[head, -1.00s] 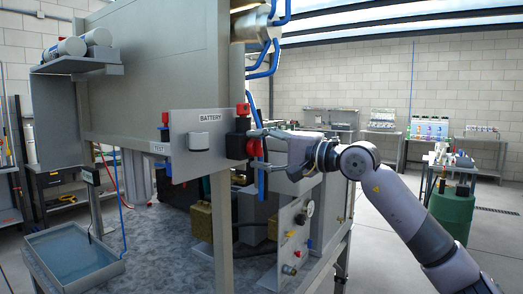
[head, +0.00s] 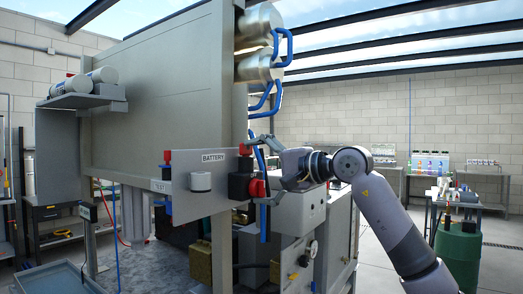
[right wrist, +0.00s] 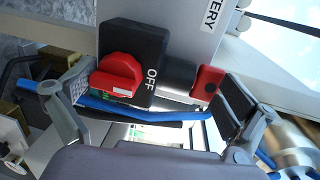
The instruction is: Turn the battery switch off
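The battery switch is a black box (head: 240,186) with a red knob (head: 257,188), on the grey panel labelled BATTERY (head: 213,158). In the right wrist view the red knob (right wrist: 118,75) sits on the black box (right wrist: 150,45), beside the word OFF. My right gripper (head: 262,170) is open at the switch's right side, with one finger above the knob and one near its lower edge. In the right wrist view the open gripper (right wrist: 155,98) has its left finger close to the knob; I cannot tell whether they touch. My left gripper is not in view.
A red terminal (head: 244,150) stands above the switch, also seen between the fingers in the right wrist view (right wrist: 207,82). Blue tubes (head: 263,212) run close by. A grey block (head: 300,210) is below the gripper. A green drum (head: 457,250) stands at right.

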